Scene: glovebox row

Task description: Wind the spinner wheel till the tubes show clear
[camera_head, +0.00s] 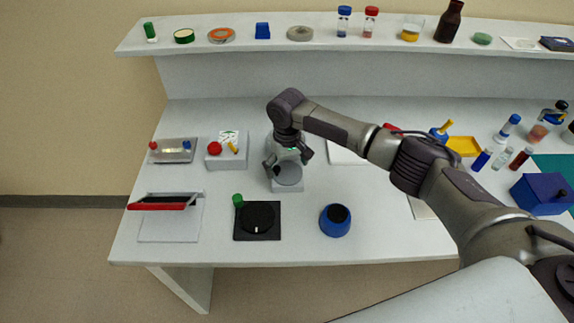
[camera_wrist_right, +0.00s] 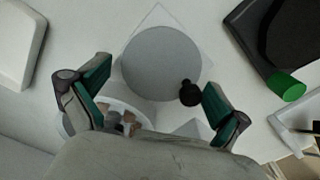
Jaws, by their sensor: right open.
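The spinner, with a grey wheel (camera_head: 288,176) on a pale base, stands mid-bench below my right gripper (camera_head: 288,160). In the right wrist view the flat grey wheel (camera_wrist_right: 160,62) has a small black knob (camera_wrist_right: 189,93) at its rim. My right gripper (camera_wrist_right: 155,100) is open and empty there, its green-padded fingers apart. The knob lies between them, close to the right-hand finger; I cannot tell if they touch. A white round holder with small brownish tubes (camera_wrist_right: 126,118) shows beside the left-hand finger, partly hidden by my gripper. The tubes' clarity cannot be read. My left gripper is not in view.
A black device (camera_head: 257,219) with a green knob and a blue pot (camera_head: 335,220) stand in front. A white box with a red button (camera_head: 226,150) is to the left. A red-edged lidded device (camera_head: 168,218) is further left. A shelf (camera_head: 270,42) runs behind.

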